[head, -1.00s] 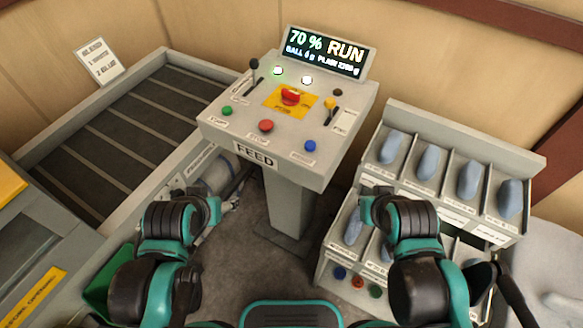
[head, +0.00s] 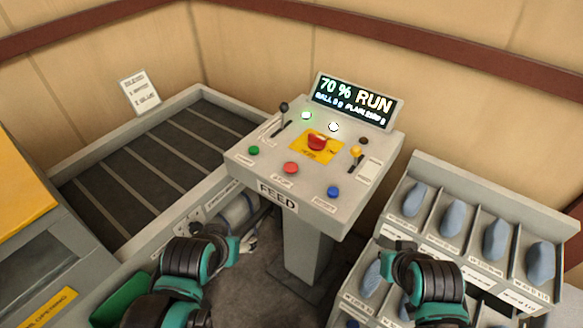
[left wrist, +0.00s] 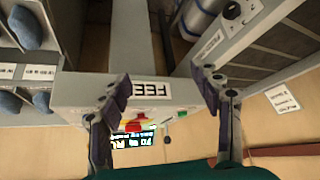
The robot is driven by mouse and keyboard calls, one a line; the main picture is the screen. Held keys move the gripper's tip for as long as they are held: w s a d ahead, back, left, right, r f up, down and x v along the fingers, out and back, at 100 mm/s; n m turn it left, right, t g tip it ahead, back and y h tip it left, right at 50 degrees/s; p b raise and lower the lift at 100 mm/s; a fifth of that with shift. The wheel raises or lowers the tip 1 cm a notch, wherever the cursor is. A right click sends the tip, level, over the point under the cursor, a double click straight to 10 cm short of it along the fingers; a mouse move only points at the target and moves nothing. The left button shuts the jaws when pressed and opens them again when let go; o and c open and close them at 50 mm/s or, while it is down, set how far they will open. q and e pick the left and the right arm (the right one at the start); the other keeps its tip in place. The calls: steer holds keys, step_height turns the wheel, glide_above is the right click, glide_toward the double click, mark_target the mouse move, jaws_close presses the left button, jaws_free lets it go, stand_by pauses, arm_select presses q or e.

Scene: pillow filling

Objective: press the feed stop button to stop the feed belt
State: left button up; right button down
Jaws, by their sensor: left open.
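The feed console stands at centre with a sign reading FEED (head: 278,197). The red button labelled STOP (head: 291,168) is on its front panel, between a green button (head: 254,150) and a blue button (head: 333,192). A larger red knob (head: 317,142) sits on a yellow plate behind it. The display (head: 353,102) reads 70 % RUN. My left gripper (left wrist: 160,78) is open and empty, its fingers framing the FEED sign in the left wrist view, apart from the buttons. My right arm is below right of the console; its fingers are mostly hidden.
A dark slatted belt (head: 150,165) with grey side rails runs left of the console. A rack (head: 487,190) with grey-blue pieces stands close on the right. Two levers flank the panel, the left one with a black knob (head: 284,106). A white notice (head: 140,92) is behind the belt.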

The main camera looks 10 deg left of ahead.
arm_select(q)
jaws_close()
stand_by(0.3)
stand_by(1.1)
